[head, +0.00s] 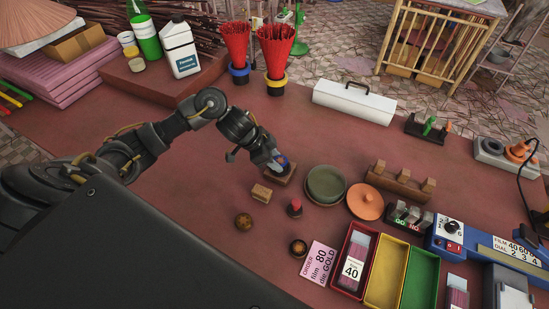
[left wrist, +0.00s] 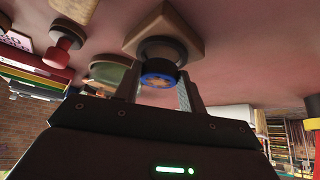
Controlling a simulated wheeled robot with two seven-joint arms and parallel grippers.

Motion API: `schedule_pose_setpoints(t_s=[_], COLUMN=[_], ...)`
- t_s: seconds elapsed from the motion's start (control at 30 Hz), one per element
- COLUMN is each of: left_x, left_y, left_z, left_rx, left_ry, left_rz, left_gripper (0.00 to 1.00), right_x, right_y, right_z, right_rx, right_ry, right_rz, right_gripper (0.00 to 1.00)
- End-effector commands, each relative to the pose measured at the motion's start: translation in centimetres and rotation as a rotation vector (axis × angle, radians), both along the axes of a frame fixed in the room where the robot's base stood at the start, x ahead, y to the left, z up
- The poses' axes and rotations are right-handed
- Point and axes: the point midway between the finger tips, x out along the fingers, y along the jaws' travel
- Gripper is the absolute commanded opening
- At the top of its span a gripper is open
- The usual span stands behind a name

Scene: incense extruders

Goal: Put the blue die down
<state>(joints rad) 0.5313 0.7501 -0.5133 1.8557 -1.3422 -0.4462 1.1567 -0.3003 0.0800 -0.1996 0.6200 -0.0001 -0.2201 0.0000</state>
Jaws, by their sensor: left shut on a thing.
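My left gripper (head: 277,162) reaches down over a square wooden block (head: 283,178) at the middle of the table. In the left wrist view its two fingers (left wrist: 158,92) are closed on the sides of the blue die (left wrist: 148,80), a round piece with a blue rim and a gold-coloured centre. A dark round part sits between the die and the wooden block (left wrist: 185,25); I cannot tell whether the die touches the block. In the head view the die is mostly hidden by the fingers. My right gripper is not in view.
Near the block are a smaller wooden block (head: 261,193), a red-topped stamp (head: 294,208), green dishes (head: 326,184) and an orange lid (head: 365,202). Coloured trays (head: 386,272) and an order card (head: 319,263) lie at the front right. The table left of the block is mostly clear.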

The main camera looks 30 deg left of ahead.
Motion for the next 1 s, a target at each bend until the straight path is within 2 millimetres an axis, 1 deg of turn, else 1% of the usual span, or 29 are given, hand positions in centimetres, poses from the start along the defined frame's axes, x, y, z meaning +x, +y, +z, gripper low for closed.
schedule_pose_setpoints(t_s=[0.3, 0.4, 0.43, 0.57, 0.6, 0.87, 0.97, 1.0], left_x=[0.0, 0.0, 0.0, 0.0, 0.0, 0.0, 0.0, 0.1], left_y=[0.0, 0.0, 0.0, 0.0, 0.0, 0.0, 0.0, 0.0], left_z=[-1.0, -1.0, -1.0, -1.0, -1.0, -0.9, -0.2, 0.3], left_rx=[-0.001, 0.0, 0.0, 0.001, 0.001, 0.0, 0.0, 0.0], left_ry=[0.001, 0.0, 0.001, 0.001, 0.001, 0.0, -0.001, -0.003], left_rz=[0.0, 0.0, -0.001, 0.0, 0.0, 0.0, 0.001, -0.001], left_gripper=[0.07, 0.07, 0.43, 0.6, 0.62, 0.62, 0.62, 0.62], right_x=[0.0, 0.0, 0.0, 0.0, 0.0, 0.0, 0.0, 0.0], right_y=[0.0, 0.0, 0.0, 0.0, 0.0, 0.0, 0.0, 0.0], right_z=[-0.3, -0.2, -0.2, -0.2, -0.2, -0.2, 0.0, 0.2], right_rx=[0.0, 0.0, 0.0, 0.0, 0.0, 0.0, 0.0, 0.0], right_ry=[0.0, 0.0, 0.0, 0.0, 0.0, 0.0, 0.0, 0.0], right_rz=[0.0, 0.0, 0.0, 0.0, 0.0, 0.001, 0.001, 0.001], right_gripper=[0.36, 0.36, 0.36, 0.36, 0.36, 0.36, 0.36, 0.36])
